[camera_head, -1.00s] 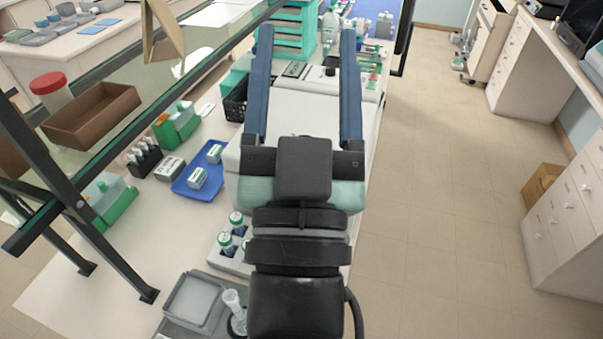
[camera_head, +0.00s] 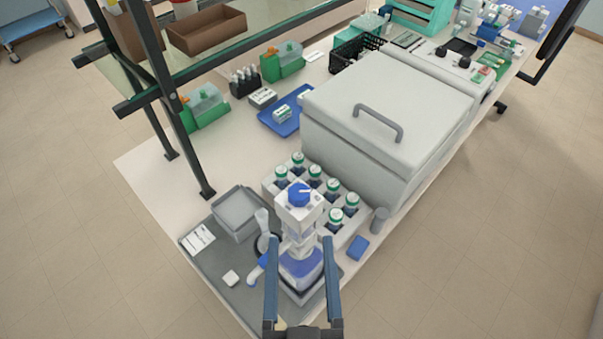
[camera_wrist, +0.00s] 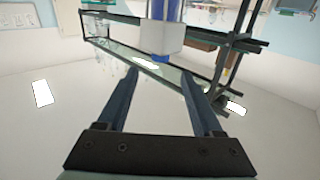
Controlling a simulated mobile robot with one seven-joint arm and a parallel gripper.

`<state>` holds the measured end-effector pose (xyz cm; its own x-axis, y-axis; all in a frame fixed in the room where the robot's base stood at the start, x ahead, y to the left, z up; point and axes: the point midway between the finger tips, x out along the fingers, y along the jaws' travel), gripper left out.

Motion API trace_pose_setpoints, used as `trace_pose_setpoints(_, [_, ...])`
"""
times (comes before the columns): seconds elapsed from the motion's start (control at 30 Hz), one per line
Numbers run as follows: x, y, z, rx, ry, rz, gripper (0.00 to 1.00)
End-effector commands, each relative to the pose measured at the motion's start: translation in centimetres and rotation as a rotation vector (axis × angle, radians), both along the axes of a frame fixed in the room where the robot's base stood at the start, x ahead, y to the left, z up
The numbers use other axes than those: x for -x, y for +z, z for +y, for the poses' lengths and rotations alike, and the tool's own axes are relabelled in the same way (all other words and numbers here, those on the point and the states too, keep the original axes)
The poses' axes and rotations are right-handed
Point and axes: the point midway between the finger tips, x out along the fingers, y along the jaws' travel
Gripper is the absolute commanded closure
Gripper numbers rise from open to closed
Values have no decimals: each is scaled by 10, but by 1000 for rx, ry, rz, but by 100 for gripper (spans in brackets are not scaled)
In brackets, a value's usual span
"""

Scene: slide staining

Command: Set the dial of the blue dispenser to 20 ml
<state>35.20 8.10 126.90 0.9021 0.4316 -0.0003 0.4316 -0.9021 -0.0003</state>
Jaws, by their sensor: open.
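The blue dispenser (camera_head: 301,265) stands upright on a grey tray at the front of the bench. Its blue dial (camera_head: 299,194) with a white pointer tops a white head; the scale is too small to read. A blue-tipped spout (camera_head: 252,279) points down to the left. My gripper (camera_head: 300,240) is open and empty, its two blue fingers in front of the dispenser's lower body in the head view. In the wrist view my gripper (camera_wrist: 167,72) is open, with a white and blue part, likely the dispenser (camera_wrist: 162,40), beyond the fingertips. Contact cannot be told.
A rack of green-capped bottles (camera_head: 336,216) stands close behind the dispenser. A large lidded grey box (camera_head: 420,95) is behind it. A grey basin (camera_head: 238,213) sits to the left. A dark-framed glass shelf (camera_head: 150,105) stands at the left. Open floor lies at the right.

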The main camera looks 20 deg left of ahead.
Motion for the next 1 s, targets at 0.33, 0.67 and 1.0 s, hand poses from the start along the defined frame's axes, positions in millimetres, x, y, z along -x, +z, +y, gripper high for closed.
trace_pose_setpoints(0.33, [-39,4,19,-3,0,-3,32])
trace_pose_setpoints(0.67, [-84,4,41,-1,0,-3,32])
trace_pose_setpoints(1.0, [-111,1,53,0,0,-1,32])
